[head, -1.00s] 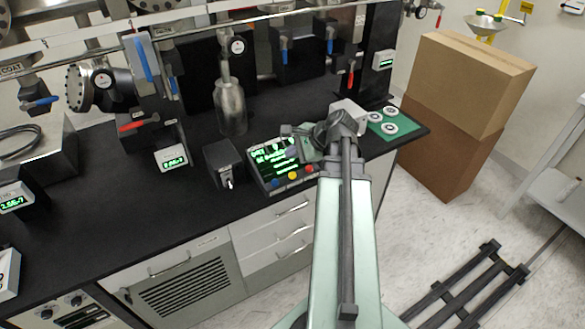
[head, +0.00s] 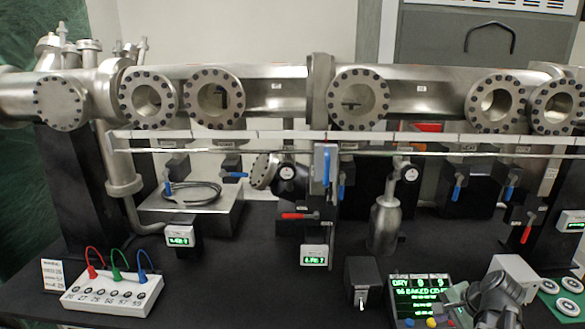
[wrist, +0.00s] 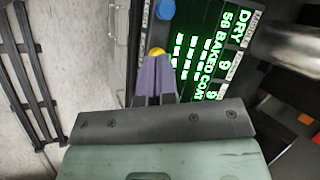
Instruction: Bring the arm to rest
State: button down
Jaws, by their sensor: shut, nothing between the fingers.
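My gripper (wrist: 155,75) shows in the wrist view as two purple fingers side by side, shut and empty. Their tips are over or near the yellow button (wrist: 157,51) of the control panel (wrist: 205,60); I cannot tell whether they touch it. In the head view the end of my arm shows at the lower right, over the right side of the control panel (head: 419,283). Its screen is lit green and reads "DRY" and "BAKED COAT". Most of my arm is below the head picture.
A grey metal flask (head: 385,225) and a black switch box (head: 363,278) stand left of the panel. A box with coloured cables (head: 113,291) is at left. A steel tube with round ports (head: 275,92) runs behind.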

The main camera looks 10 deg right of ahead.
jog(key=w+a+f+n+g+h, duration=0.1)
jog(key=a+n, duration=0.6)
jog(key=a, duration=0.7)
jog(key=w+a+f+n+g+h, duration=0.1)
jog(key=a+n+g, duration=0.3)
jog(key=a+n, duration=0.4)
jog(key=a+h, duration=0.1)
jog(key=a, duration=0.5)
jog(key=shift+f+h, duration=0.3)
